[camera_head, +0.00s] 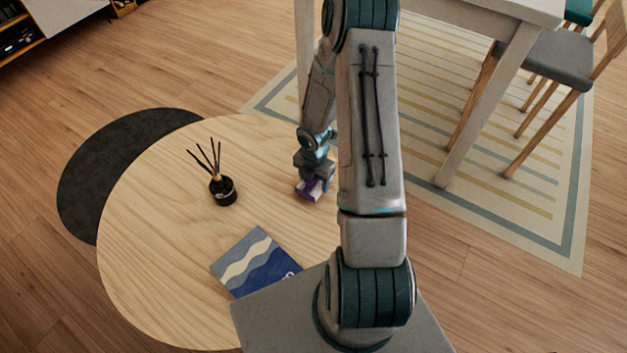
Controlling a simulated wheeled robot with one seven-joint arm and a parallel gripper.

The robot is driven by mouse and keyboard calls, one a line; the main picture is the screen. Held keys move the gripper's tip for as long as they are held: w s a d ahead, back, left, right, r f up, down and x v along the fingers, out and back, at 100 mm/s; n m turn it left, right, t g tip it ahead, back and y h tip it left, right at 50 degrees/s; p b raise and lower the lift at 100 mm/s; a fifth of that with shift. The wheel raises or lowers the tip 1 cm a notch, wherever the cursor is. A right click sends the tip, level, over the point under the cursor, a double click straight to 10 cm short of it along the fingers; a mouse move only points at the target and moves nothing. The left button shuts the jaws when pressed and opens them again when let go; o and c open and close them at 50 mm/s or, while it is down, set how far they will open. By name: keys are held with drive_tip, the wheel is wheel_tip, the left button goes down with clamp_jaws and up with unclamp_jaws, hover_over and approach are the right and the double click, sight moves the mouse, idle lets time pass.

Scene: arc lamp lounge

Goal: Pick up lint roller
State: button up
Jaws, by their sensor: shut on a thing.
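A small purple and white object (306,188), which I take to be the lint roller, is at the right part of the round wooden table (150,230). My gripper (315,178) points down over it and is shut on it. The gripper covers much of the object, so its full shape is hidden. I cannot tell whether the object touches the table top or is slightly above it.
A dark reed diffuser (222,191) with several sticks stands left of my gripper. A blue, wavy-patterned book (252,265) lies near the front. A white table (470,15) and grey chair (545,60) stand behind on the right. The table's left side is clear.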

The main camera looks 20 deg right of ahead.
wheel_tip(320, 180, up, 4)
drive_tip(key=shift+r+p, duration=0.2)
drive_tip(key=shift+p, duration=0.65)
drive_tip(key=w+d+r+p, duration=0.2)
drive_tip(key=d+r, duration=0.4)
drive_tip(key=d, duration=0.5)
drive_tip(key=shift+d+p, duration=0.25)
drive_tip(key=shift+p, duration=0.45)
drive_tip(key=shift+r, duration=0.1)
drive_tip(key=shift+o, duration=1)
drive_tip(key=shift+r, duration=0.1)
